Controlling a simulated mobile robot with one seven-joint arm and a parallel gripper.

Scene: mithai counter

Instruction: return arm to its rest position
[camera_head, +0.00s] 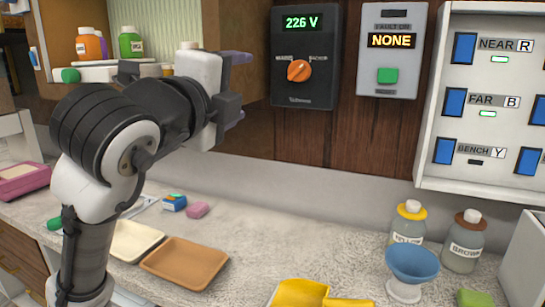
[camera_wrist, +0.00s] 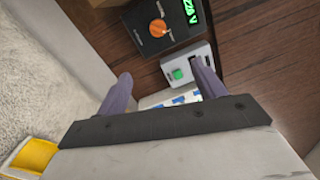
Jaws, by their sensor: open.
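My gripper (camera_head: 238,88) is raised above the counter at the left, in front of the wooden cabinet side, with its fingers pointing right. In the wrist view my gripper (camera_wrist: 163,88) shows two purple-grey fingers spread wide apart with nothing between them. My arm is bent, rising from the lower left and reaching right at the top. The fingers touch nothing that I can see.
A voltage box (camera_head: 303,58) and a fault box (camera_head: 391,50) hang on the wall beside a white switch panel (camera_head: 480,95). Below are a brown tray (camera_head: 185,263), a yellow scoop (camera_head: 300,293), a blue bowl (camera_head: 411,263) and bottles (camera_head: 463,240). The counter's middle is clear.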

